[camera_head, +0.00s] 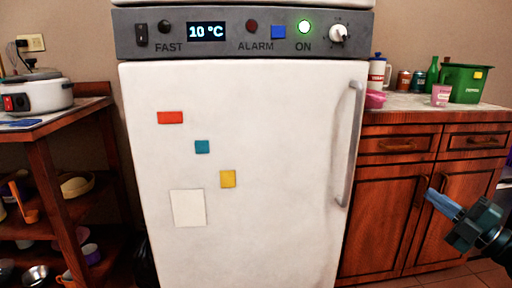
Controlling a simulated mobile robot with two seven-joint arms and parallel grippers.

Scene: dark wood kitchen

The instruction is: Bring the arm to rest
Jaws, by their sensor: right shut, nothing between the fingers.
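My right gripper (443,203) is at the lower right edge of the head view, in front of the wooden cabinet doors. Its dark body comes in from the right, and its blue fingers point left and are shut with nothing between them. It is apart from the fridge and its handle. My left gripper is not in view.
A closed white fridge (270,120) with a vertical handle (352,145) fills the middle. A wooden cabinet (398,185) stands right, with a green bin (463,84) and cups on its counter. A wooden shelf (55,180) with a white cooker (38,94) stands left.

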